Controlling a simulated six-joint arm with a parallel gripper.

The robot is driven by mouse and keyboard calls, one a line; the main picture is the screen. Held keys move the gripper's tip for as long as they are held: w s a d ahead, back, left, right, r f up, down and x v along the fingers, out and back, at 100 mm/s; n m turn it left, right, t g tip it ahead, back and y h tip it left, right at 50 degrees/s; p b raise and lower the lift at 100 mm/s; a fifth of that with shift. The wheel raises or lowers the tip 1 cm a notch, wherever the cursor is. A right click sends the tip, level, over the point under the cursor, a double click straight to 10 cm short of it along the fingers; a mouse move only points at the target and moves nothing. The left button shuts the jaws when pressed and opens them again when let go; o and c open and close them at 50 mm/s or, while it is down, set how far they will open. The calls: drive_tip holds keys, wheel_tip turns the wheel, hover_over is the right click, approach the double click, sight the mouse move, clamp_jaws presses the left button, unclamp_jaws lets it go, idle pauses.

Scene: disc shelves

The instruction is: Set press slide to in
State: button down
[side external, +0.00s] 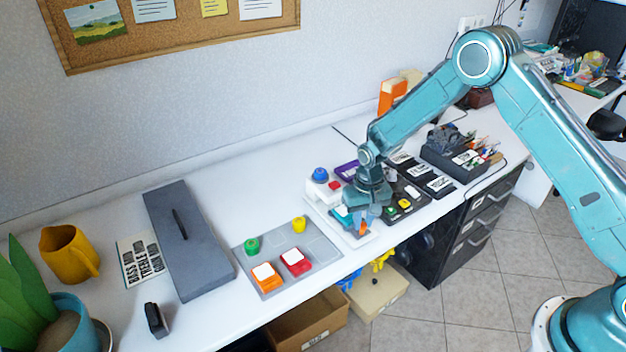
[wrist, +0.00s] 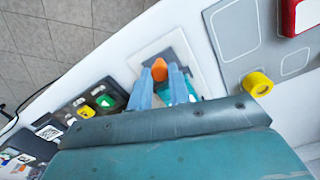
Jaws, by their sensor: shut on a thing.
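The press (side external: 312,192) is a white unit on the bench with a blue knob on top, partly hidden behind my gripper. A pale base plate (wrist: 183,43) with a grey inset lies at its front. An orange knob (wrist: 160,68) sits over this inset, and its orange also shows in the side view (side external: 363,231). My gripper (wrist: 160,80) points down at the plate, its two blue fingers shut on the orange knob. A teal part (wrist: 190,92) shows beside the fingers. How far the slide is in or out cannot be told.
A grey board (side external: 322,248) with green, yellow, orange and red pieces lies to the left. A dark panel (side external: 415,211) with green and yellow buttons stands close on the right. The bench's front edge runs near the plate. Open bench lies behind the grey board.

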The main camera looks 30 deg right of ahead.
drive_tip(key=shift+w, duration=3.5)
drive_tip(key=c, duration=1.3)
unclamp_jaws()
wheel_tip(320, 180, up, 14)
